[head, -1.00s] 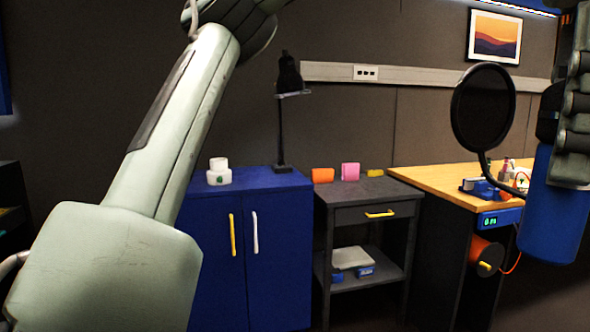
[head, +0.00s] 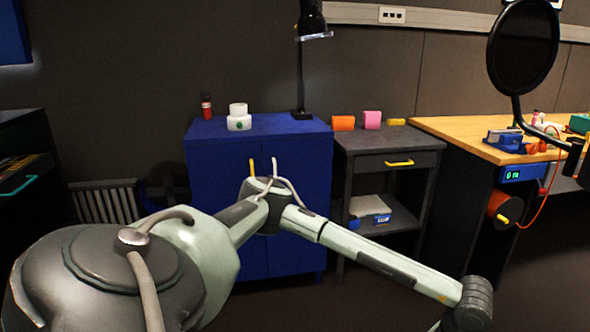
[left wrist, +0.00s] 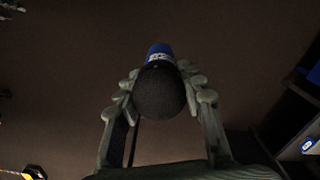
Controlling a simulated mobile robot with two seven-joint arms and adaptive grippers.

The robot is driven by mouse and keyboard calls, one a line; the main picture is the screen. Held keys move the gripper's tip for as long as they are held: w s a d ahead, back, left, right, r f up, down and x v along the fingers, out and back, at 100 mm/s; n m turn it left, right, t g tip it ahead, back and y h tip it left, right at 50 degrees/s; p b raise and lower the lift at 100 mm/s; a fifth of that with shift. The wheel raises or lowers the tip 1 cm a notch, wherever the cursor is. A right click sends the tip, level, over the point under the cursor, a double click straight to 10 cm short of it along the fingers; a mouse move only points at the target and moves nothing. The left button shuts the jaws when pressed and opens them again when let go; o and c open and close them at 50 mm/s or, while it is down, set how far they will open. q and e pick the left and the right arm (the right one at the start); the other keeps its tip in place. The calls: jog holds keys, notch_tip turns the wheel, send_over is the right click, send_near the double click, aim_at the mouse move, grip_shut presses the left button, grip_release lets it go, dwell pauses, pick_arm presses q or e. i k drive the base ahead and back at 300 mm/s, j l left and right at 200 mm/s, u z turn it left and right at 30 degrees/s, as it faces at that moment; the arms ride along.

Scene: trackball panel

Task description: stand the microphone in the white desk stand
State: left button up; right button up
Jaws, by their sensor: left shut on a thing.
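The microphone (left wrist: 160,95) shows in the left wrist view, with a dark round head toward the camera and a blue body beyond it. My left gripper (left wrist: 160,72) is shut on it, with a finger on each side. In the head view my left arm bends at the elbow and runs to the lower right; its gripper and the microphone are out of that picture. A white two-tier round piece with a green mark, which looks like the desk stand (head: 239,118), sits on top of the blue cabinet (head: 210,160). Nothing stands in it. My right gripper is not in view.
A red-capped bottle (head: 206,106) and a black lamp (head: 301,60) stand on the cabinet's top. The dark side table (head: 400,138) holds an orange block (head: 343,123) and a pink block (head: 372,120). A black round filter (head: 523,45) rises before the wooden workbench (head: 470,130).

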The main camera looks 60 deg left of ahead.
aim_at(238, 116)
jog(key=u, duration=0.65)
jog(key=i+j+u, duration=0.15)
jog(key=u, duration=0.25)
jog(key=i+j+u, duration=0.2)
jog(key=u, duration=0.25)
jog(key=i+j+u, duration=0.1)
jog(key=i+u, duration=0.15)
jog(key=u, duration=0.15)
jog(key=i+u, duration=0.2)
jog(key=i, duration=0.45)
jog(key=i+l+u, duration=0.1)
jog(key=i+u, duration=0.15)
jog(key=i, duration=0.4)
